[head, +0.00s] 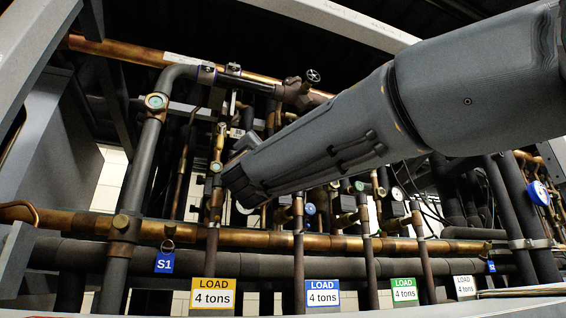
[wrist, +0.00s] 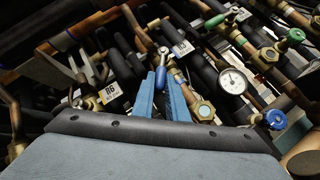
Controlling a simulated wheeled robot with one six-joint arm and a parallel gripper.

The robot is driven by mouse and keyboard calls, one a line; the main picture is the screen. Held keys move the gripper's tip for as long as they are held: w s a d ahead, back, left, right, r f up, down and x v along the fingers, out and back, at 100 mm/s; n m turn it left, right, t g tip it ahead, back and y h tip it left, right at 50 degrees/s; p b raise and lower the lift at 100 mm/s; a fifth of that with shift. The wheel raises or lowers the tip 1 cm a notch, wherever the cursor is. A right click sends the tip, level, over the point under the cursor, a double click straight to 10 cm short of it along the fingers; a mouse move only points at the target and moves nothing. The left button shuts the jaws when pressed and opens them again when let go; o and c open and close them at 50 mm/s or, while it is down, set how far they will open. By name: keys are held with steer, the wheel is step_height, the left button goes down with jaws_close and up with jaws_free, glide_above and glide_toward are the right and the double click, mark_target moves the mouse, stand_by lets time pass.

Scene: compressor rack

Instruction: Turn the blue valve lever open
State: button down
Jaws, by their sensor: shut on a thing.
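In the wrist view the blue valve lever (wrist: 160,74) stands at the middle, with a bright metal ring end at its top. My gripper (wrist: 163,84) has its two light blue fingers on either side of the lever and is shut on it. The fingers hide part of the lever's lower portion. In the head view my arm reaches in from the upper right to the pipes, and its dark end covers the lever; I cannot make the lever out there.
A pressure gauge (wrist: 233,81), a blue round knob (wrist: 276,120) and green-capped valves (wrist: 295,35) crowd the right of the wrist view. Copper and black pipes surround my gripper. A thick copper pipe (head: 190,229) and load signs (head: 213,294) run across the head view's lower part.

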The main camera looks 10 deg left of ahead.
steer(key=shift+f+n+y, duration=0.1)
steer(key=shift+n+y, duration=0.2)
steer(key=shift+y, duration=0.1)
steer(key=c, duration=1.7)
jaws_free()
steer(key=shift+c, duration=0.2)
steer(key=b+v, duration=0.2)
steer(key=v, duration=0.5)
steer(key=shift+s+f, duration=0.25)
steer(key=shift+s, duration=0.05)
